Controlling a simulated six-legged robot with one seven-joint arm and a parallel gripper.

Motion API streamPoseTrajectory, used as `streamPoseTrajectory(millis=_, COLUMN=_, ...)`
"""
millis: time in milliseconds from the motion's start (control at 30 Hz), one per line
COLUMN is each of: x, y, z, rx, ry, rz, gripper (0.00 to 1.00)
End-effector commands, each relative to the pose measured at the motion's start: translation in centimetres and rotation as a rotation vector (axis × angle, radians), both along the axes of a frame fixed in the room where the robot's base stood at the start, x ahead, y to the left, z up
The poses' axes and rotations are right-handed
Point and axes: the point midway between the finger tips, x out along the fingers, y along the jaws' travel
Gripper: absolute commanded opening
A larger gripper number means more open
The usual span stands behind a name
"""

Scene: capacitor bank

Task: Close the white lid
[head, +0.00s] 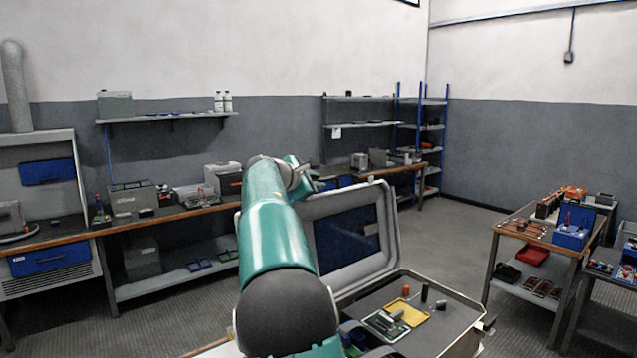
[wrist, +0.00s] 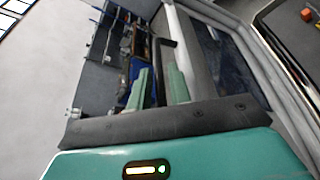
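The white lid (head: 392,225) stands raised at the back of an open case (head: 455,330) in the head view, with a dark blue panel inside its pale rim. In the wrist view the lid (wrist: 284,95) fills the right side. My gripper (wrist: 158,78) has two pale green fingers with a gap between them, close to the lid's outer edge. I cannot tell whether a finger touches it. A dark bar shows near the fingertips.
The case holds a green circuit board (head: 386,325), a yellow tray (head: 408,312) and several small cylinders. A long workbench (head: 160,216) with equipment runs along the back wall. A cart (head: 520,228) with parts stands at right. Floor between case and cart is clear.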

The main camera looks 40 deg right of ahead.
Motion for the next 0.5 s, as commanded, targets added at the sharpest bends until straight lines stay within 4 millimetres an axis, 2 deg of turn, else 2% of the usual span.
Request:
streamPoseTrajectory(millis=33, x=0.2, y=-0.7, z=-0.3, rx=-0.001, ry=0.001, rz=0.0, gripper=0.2)
streamPoseTrajectory(millis=200, x=0.5, y=-1.8, z=-0.6, rx=0.0, ry=-0.001, rz=0.003, gripper=0.2)
streamPoseTrajectory(millis=467, x=0.6, y=-1.9, z=-0.6, rx=0.0, ry=-0.001, rz=0.003, gripper=0.2)
streamPoseTrajectory(millis=500, x=0.6, y=-1.9, z=-0.6, rx=0.0, ry=-0.001, rz=0.003, gripper=0.16)
